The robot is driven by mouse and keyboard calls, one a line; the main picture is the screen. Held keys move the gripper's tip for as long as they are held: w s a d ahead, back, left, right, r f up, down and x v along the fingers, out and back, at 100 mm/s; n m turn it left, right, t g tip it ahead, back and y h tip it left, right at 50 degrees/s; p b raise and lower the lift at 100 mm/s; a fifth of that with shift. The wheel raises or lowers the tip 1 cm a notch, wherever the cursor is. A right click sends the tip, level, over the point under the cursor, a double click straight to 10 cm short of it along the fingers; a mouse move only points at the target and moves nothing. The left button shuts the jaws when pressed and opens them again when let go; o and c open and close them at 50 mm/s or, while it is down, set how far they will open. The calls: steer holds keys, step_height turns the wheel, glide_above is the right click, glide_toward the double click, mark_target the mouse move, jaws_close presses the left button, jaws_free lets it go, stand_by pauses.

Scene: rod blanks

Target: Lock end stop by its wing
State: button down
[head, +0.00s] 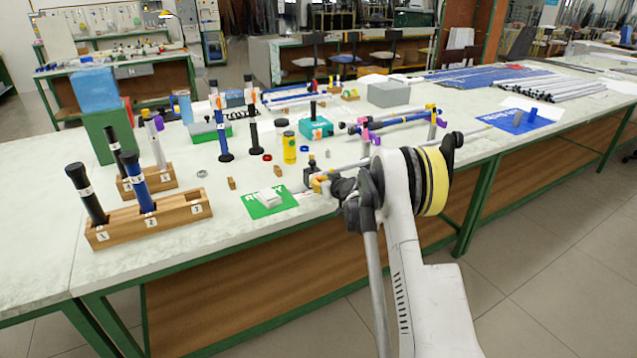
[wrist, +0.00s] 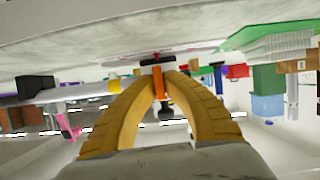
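The end stop (wrist: 157,61) shows in the wrist view as a small white and black piece with an orange wing (wrist: 162,88). My gripper (wrist: 161,76) has its two curved yellow fingers closed in around that wing, with one fingertip on each side and no clear gap. In the head view my gripper (head: 318,184) is low over the table's front part, at the near end of a grey rod (head: 347,164). The end stop is small there and partly hidden by my gripper. The wing's exact angle cannot be told.
Wooden racks (head: 150,222) with dark and blue handles stand farther left. Pink clamps (head: 366,136) stand just behind. Free tabletop lies right of the rod.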

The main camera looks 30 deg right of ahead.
steer(key=shift+m, duration=0.3)
stand_by(0.4)
steer(key=c, duration=1.5)
jaws_free()
steer(key=shift+s, duration=0.1)
steer(key=v, duration=1.1)
steer(key=shift+s+r, duration=0.25)
steer(key=shift+s, duration=0.1)
steer(key=shift+d, duration=0.15)
